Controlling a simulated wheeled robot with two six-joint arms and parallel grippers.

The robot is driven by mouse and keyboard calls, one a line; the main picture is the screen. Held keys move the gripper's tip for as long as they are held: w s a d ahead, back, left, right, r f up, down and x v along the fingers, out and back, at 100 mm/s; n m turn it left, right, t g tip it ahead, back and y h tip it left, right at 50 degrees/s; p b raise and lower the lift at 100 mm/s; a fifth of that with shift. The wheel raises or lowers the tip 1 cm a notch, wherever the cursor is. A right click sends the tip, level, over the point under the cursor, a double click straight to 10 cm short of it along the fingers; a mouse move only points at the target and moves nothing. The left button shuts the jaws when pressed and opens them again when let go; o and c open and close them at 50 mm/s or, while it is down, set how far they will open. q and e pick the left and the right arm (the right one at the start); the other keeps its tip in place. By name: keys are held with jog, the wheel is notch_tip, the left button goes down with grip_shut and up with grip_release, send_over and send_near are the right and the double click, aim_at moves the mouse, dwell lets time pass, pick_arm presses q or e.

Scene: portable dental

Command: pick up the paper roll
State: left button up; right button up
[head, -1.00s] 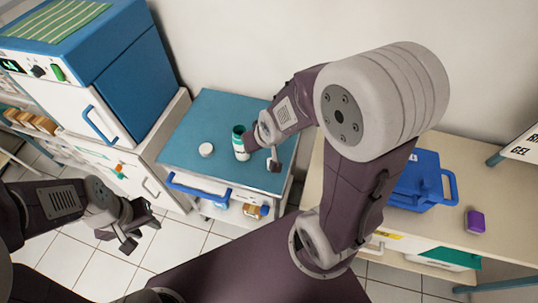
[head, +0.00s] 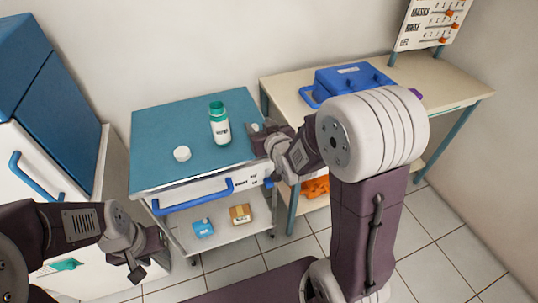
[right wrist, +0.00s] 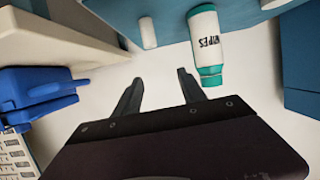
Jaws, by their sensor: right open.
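A small white cylinder (right wrist: 148,32), likely the paper roll, shows at the top of the right wrist view, beyond the fingers and apart from them. A short white round piece (head: 182,154) sits on the blue cart top (head: 155,125) in the head view; I cannot tell whether they are the same thing. My right gripper (head: 262,150) is at the cart's right edge, open and empty, its fingers (right wrist: 160,85) spread in the wrist view. My left gripper (head: 145,260) is open and empty, low in front of the cart.
A white and green wipes bottle (head: 219,125) stands upright on the cart, close to my right gripper. A beige table (head: 450,85) with a blue box (head: 345,80) is to the right. A white and blue cabinet (head: 50,125) stands left. The cart top's left part is clear.

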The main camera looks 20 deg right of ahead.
jog(key=f+b, duration=0.1)
jog(key=f, duration=0.2)
jog(key=f+b, duration=0.1)
jog(key=f, duration=0.1)
jog(key=shift+s+d+f+b, duration=0.15)
jog(key=shift+d+b, duration=0.15)
jog(key=shift+d, duration=0.05)
jog(key=shift+d+f, duration=0.15)
jog(key=shift+w+a, duration=0.2)
jog(key=shift+w, duration=0.2)
jog(key=x, duration=0.3)
jog(key=shift+d+f+b, duration=0.1)
jog(key=shift+f+b, duration=0.05)
jog(key=shift+b, duration=0.15)
jog(key=x, duration=0.2)
jog(key=b+x, duration=0.1)
jog(key=x, duration=0.2)
jog(key=shift+d+f, duration=0.1)
jog(key=shift+f, duration=0.15)
jog(key=shift+r, duration=0.1)
jog(key=shift+c, duration=1)
pick_arm(q)
notch_tip(320, 180, down, 6)
jog(key=shift+r, duration=0.15)
pick_arm(e)
grip_shut()
